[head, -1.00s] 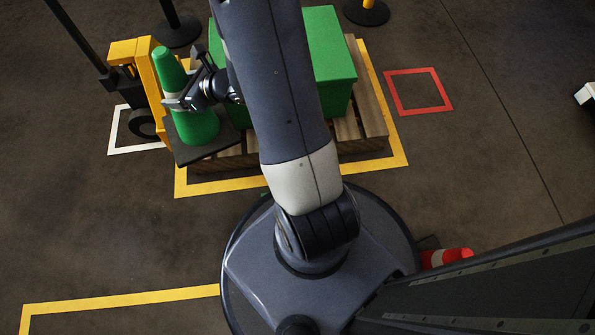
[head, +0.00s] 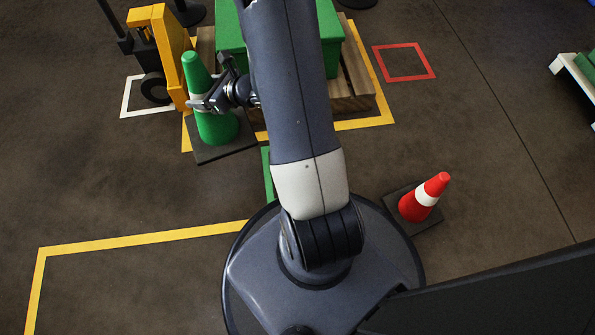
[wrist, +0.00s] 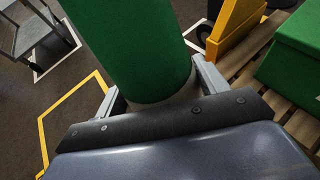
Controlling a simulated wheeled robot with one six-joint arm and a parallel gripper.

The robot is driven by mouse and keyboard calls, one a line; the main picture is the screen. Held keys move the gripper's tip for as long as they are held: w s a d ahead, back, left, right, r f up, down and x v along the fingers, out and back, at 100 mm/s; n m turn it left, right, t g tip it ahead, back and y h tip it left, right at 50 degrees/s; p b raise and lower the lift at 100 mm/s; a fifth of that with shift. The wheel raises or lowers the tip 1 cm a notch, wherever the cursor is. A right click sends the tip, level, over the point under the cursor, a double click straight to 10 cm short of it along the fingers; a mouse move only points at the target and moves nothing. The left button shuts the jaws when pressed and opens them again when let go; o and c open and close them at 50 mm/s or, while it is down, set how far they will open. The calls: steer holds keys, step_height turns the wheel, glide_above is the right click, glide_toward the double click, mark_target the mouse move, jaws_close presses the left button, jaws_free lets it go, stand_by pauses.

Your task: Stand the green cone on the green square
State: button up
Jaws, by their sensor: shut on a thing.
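The green cone (head: 213,127) stands upright on its dark base at the left of my arm in the head view. My gripper (head: 205,103) is shut on the cone around its pale band. In the wrist view the green cone (wrist: 138,45) fills the middle between the two fingers of my gripper (wrist: 160,88). I cannot tell whether its base touches the floor. A green floor marking (head: 268,172), likely the edge of the green square, shows beside my base. The rest of it is hidden by my arm and base.
A wooden pallet (head: 355,88) with a green box (head: 232,35) stands behind the cone inside a yellow outline. A yellow pallet truck (head: 172,55) is close at its left. A red cone (head: 424,198) stands right of my base. A red square (head: 404,62) lies empty.

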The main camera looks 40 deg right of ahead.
steer(key=shift+m+h, duration=0.4)
steer(key=shift+h, duration=0.1)
steer(key=d+f, duration=0.2)
steer(key=d, duration=0.1)
steer(key=d+f, duration=0.5)
steer(key=d, duration=0.1)
steer(key=shift+s+d+f, duration=0.2)
steer(key=shift+d, duration=0.05)
steer(key=s+d+f+m+t+h, duration=0.1)
steer(key=s+d+f, duration=0.4)
steer(key=d+f, duration=0.35)
steer(key=s+d+f+m+h, duration=0.1)
steer(key=s+d+f, duration=0.4)
steer(key=d+f, duration=0.3)
step_height(320, 180, down, 11)
steer(key=b, duration=0.4)
steer(key=shift+s+a, duration=0.3)
steer(key=shift+a, duration=0.15)
steer(key=shift+f, duration=0.15)
steer(key=shift+f+b, duration=0.15)
steer(key=shift+b, duration=0.15)
steer(key=o, duration=1.8)
